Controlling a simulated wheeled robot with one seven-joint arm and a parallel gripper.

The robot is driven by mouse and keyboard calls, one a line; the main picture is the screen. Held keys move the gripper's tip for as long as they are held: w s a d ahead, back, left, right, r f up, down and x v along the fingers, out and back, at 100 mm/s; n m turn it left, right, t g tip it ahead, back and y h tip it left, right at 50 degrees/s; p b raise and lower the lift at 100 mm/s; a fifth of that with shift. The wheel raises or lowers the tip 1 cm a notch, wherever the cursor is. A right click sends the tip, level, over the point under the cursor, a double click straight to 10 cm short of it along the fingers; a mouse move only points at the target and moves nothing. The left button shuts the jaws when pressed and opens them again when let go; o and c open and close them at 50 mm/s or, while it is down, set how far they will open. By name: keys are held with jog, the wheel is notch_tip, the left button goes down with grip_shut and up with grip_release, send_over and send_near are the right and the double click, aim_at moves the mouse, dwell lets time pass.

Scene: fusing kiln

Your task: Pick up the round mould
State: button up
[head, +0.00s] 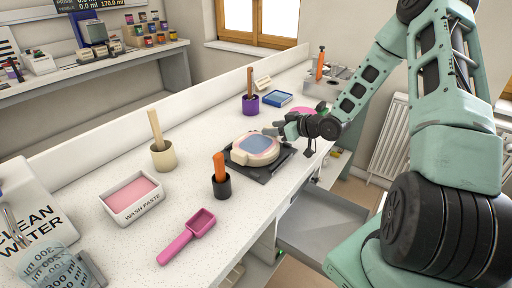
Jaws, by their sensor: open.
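A cream, rounded mould (254,158) with a blue inner face lies on a dark flat plate (268,174) near the middle of the counter in the head view. It looks like the round mould. My gripper (274,131) is at its far right edge, fingers pointing left toward it. The gripper is open and small in the picture, and I cannot tell whether a finger touches the mould. Nothing shows lifted; the mould rests flat.
Near the mould stand a black cup (222,187) with an orange handle, a cream pot (163,158) and a purple pot (250,106). A wash paste tray (133,199) and pink scoop (189,234) lie left and front. An open drawer (318,222) juts out below the counter.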

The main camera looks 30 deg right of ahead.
grip_shut()
